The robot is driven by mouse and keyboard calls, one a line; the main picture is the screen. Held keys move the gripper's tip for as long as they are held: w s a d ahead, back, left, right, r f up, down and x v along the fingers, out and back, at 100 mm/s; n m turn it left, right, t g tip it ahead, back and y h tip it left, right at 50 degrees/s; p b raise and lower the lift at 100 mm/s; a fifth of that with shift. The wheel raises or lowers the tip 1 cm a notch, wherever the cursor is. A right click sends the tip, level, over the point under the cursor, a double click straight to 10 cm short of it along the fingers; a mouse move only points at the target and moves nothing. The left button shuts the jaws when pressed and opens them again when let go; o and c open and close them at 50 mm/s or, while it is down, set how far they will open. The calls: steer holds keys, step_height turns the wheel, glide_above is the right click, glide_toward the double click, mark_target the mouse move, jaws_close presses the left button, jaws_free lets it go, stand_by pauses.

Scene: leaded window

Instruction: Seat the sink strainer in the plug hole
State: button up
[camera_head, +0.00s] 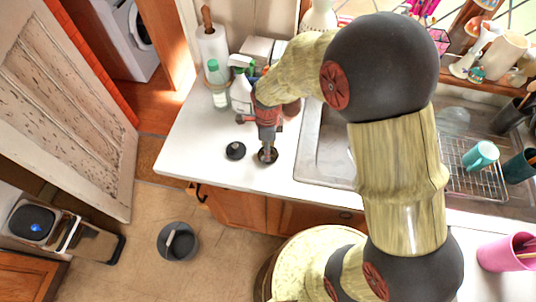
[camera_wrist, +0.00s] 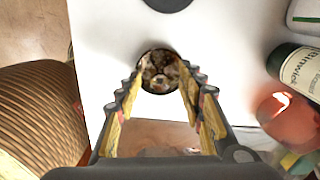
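A small round strainer (camera_wrist: 158,72) with a dark rim and brownish, mottled contents lies on the white counter in the wrist view. It also shows in the head view as a dark round thing (camera_head: 268,156) near the counter's front edge. My gripper (camera_head: 267,146) points down just over it. The sink (camera_head: 327,150) is right of the gripper in the head view. My arm covers much of it, and I cannot see the plug hole.
A black round disc (camera_head: 235,150) lies left of the strainer. A spray bottle (camera_head: 241,92), a clear bottle (camera_head: 216,84) and a paper roll (camera_head: 212,46) stand behind. A dish rack (camera_head: 470,170) with a teal cup is at right. The counter's left part is clear.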

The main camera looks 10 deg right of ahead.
steer(key=shift+f, duration=0.55)
steer(key=shift+c, duration=0.9)
steer(key=c, duration=0.7)
jaws_close()
